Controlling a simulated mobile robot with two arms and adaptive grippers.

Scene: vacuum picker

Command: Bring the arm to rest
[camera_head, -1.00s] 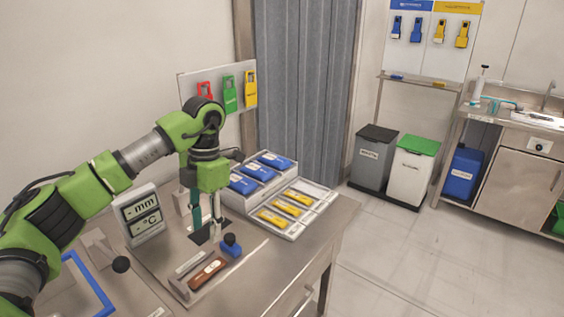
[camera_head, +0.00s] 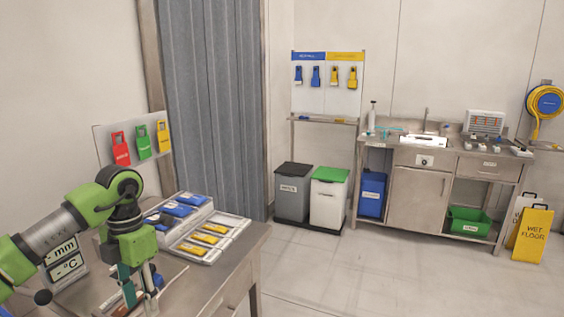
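My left arm comes in from the left edge, green and grey, and bends down over the workbench (camera_head: 235,266). My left gripper (camera_head: 137,284) points down at the bottom of the view, above the near part of the bench. Its two fingers, one teal and one grey, stand apart, and I see nothing held between them. The fingertips are close to the bottom edge, so I cannot tell whether they touch anything. A blue-topped item (camera_head: 158,280) is just right of the fingers. My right gripper is not in view.
A display block (camera_head: 64,258) stands behind my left forearm. A tray with blue packs (camera_head: 178,209) and yellow packs (camera_head: 203,240) lies right of the gripper. Bins (camera_head: 328,200), a sink counter (camera_head: 418,195) and a wet-floor sign (camera_head: 533,235) stand beyond open floor.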

